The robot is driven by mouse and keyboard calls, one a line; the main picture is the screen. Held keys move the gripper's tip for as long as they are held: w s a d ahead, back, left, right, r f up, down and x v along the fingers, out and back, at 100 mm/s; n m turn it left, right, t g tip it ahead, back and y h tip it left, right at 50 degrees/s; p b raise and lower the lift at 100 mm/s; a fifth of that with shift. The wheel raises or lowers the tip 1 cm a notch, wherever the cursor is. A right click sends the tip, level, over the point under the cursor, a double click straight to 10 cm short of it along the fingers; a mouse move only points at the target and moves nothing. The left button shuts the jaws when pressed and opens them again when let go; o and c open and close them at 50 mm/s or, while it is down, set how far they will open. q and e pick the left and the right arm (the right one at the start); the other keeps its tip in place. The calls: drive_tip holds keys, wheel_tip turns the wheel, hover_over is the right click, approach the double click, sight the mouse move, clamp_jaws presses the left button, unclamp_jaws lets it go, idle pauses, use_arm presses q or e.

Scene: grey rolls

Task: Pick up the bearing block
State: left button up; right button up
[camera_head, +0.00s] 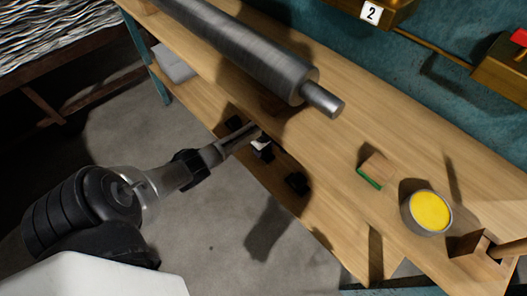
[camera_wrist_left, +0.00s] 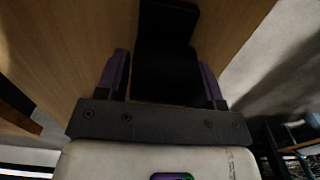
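A black block-like thing, which looks like the bearing block (camera_wrist_left: 166,65), lies between the two spread fingers of my left gripper (camera_wrist_left: 164,80) in the left wrist view. It fills most of the gap; the dark picture hides whether the fingers press on it. In the head view my left gripper (camera_head: 256,133) reaches to the bench's near edge, beside a small dark block with a pale patch (camera_head: 261,146). My right gripper is not in view.
A thick grey roll (camera_head: 240,45) with a shaft end lies along the bench (camera_head: 335,150), just beyond my left gripper. A wooden block with a green side (camera_head: 377,169) and a tin of yellow stuff (camera_head: 428,211) stand to the right. Open floor lies in front.

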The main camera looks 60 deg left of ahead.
use_arm(q)
drive_tip(key=c, duration=1)
drive_tip(key=shift+o, duration=0.2)
